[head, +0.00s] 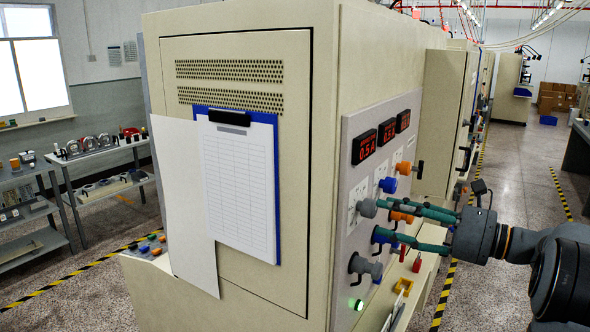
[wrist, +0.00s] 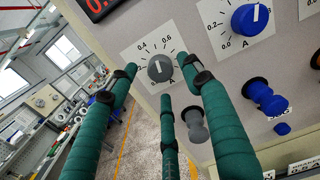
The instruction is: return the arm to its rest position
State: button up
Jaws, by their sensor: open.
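My gripper (head: 385,221) is at the control panel (head: 349,166) on the cabinet's right side, its teal-wrapped fingers pointing left at the panel. In the wrist view my gripper (wrist: 160,74) is open, with a grey dial knob (wrist: 160,68) between the fingertips. The same grey knob (head: 367,208) shows at the upper fingertip in the head view. I cannot tell whether any fingertip touches it. My arm (head: 565,270) reaches in from the right edge.
A blue knob (wrist: 250,19) and a blue plunger (wrist: 265,96) are right of the fingers. Orange knobs (head: 403,167) and red digital displays (head: 366,147) are on the panel. A clipboard (head: 238,180) hangs on the cabinet front. The floor aisle (head: 515,190) to the right is clear.

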jog(key=b+v, duration=0.1)
jog(key=v, duration=0.5)
jog(key=shift+b, duration=0.35)
jog(key=shift+a, duration=0.1)
